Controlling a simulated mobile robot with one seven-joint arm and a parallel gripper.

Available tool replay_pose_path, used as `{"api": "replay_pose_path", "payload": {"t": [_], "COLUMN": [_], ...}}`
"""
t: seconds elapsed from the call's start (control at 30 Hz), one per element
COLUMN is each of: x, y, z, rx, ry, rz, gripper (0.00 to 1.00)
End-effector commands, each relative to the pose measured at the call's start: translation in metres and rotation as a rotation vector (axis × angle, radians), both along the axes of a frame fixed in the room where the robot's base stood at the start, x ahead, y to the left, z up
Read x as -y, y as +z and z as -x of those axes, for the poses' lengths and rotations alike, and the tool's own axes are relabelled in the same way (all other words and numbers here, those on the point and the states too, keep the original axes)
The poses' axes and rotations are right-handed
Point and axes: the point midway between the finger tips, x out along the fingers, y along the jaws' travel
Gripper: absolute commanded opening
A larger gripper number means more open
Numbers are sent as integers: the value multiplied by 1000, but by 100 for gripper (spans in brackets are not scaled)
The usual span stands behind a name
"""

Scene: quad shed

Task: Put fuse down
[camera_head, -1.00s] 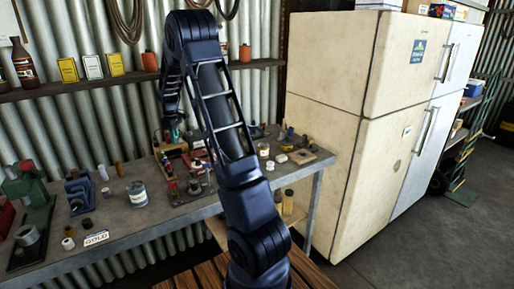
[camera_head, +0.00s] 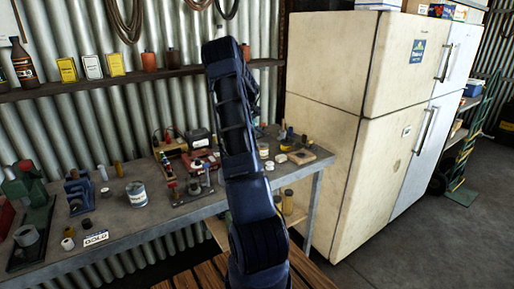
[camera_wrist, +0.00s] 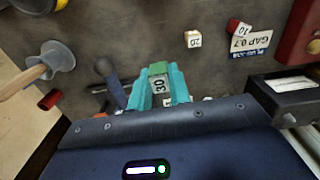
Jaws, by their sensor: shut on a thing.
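In the wrist view my gripper (camera_wrist: 160,88) has its teal fingers shut on a small fuse (camera_wrist: 159,84) with a green top and a white face marked 30. The fuse appears above the grey bench top (camera_wrist: 140,25); its height is hard to judge. A pale fuse-like block marked 20 (camera_wrist: 194,40) and a red one marked 10 (camera_wrist: 240,28) lie farther away, beside a white plate (camera_wrist: 251,43) with black lettering. In the head view my arm hides the gripper and the held fuse.
A dark box (camera_wrist: 293,88) is close at right. The workbench (camera_head: 150,222) carries many small items; a fridge (camera_head: 345,110) stands right of it.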

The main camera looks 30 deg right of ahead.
Motion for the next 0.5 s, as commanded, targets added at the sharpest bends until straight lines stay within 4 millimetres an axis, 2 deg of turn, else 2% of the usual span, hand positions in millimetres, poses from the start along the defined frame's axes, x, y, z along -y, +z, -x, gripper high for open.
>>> {"api": "replay_pose_path", "payload": {"t": [0.03, 0.1, 0.2, 0.37, 0.5], "x": [13, 26, 36, 40, 39], "y": [0, 1, 0, -11, -34], "z": [2, 3, 5, 5, 5], "rx": [0, 0, 0, -1, -2], "ry": [-16, -30, -43, -47, -48], "rz": [1, 3, 1, 1, 0], "gripper": [0, 0, 0, 0, 0]}}
